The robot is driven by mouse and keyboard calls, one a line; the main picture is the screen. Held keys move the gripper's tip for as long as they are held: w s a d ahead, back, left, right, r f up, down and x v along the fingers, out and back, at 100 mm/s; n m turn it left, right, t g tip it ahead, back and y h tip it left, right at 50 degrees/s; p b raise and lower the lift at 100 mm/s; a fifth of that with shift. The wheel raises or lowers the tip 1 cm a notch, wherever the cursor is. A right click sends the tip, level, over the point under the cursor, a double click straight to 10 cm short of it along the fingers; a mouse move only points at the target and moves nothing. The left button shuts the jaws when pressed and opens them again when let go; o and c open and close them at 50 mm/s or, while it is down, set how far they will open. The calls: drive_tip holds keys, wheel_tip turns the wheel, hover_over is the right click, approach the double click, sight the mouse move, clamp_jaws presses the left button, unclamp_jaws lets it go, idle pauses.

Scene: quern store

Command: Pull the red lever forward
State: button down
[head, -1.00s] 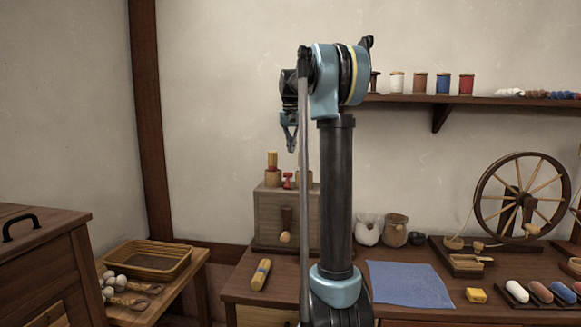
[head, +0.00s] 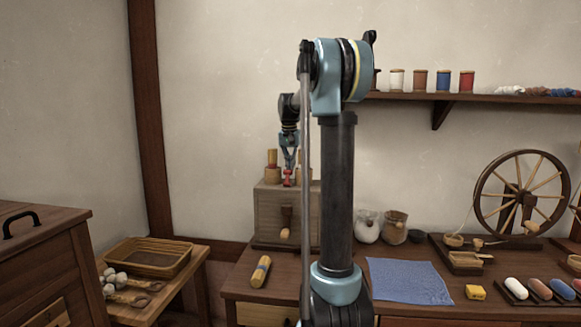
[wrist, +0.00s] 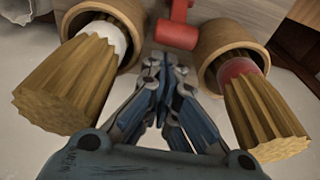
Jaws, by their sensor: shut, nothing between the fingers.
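The red lever (head: 288,178) stands on top of a wooden box (head: 268,215) on the bench. In the wrist view the red lever (wrist: 176,32) shows at the top, with a thick crossbar and a narrower stem. My gripper (head: 289,168) points down directly above the lever in the head view. In the wrist view my gripper's fingertips (wrist: 166,60) are together and empty, just short of the red bar. Whether they touch it I cannot tell.
Two ribbed wooden pegs in round cups flank the lever: one with a white band (wrist: 72,80), one with a red band (wrist: 255,105). A handle (head: 285,222) is on the box's front. A yellow roll (head: 261,271) and blue cloth (head: 408,282) lie on the bench.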

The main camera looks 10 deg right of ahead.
drive_tip(key=shift+s, duration=0.25)
drive_tip(key=shift+s+a+r, duration=0.1)
idle(0.3)
drive_tip(key=shift+s+r+t, duration=0.1)
drive_tip(key=shift+t, duration=0.3)
